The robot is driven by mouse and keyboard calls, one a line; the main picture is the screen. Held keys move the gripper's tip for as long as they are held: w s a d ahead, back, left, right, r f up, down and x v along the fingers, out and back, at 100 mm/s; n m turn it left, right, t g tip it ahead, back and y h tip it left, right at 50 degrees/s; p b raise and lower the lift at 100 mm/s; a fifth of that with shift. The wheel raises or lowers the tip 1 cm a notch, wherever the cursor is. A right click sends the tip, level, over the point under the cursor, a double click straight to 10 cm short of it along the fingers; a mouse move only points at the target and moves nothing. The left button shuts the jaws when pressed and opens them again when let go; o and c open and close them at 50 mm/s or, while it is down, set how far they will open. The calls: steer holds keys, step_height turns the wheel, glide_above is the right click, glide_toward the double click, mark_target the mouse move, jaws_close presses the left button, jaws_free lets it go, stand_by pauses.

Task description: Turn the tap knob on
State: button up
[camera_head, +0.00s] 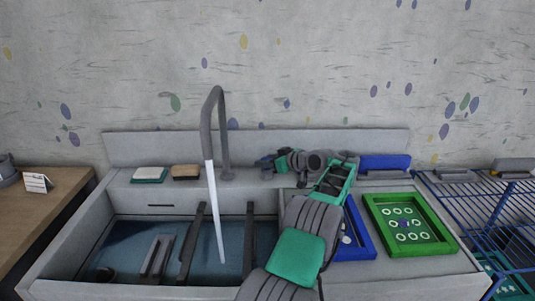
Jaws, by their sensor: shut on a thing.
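The grey tap (222,130) rises from the sink's back ledge and curves forward. A white stream of water (214,205) runs from its spout into the basin (125,232). My gripper (273,162) is at the back ledge, just right of the tap's base, with my arm reaching in from the front right. It is shut on a small dark grey part there, which I take for the tap knob (264,164). The knob is mostly hidden by the fingers, so its angle cannot be told.
Two sponges (149,174) (186,172) lie on the ledge left of the tap. Dark upright objects (192,245) stand in the basin. Right of my arm are a blue tray (358,240), a green tray (407,224) with white rings and a blue rack (480,215). A wooden counter (50,210) is at left.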

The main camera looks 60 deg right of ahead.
steer(key=shift+w+r, duration=0.1)
steer(key=shift+r, duration=0.1)
steer(key=o, duration=1.4)
steer(key=shift+f, duration=0.15)
steer(key=shift+c, duration=0.2)
steer(key=v, duration=0.7)
steer(key=shift+s, duration=0.4)
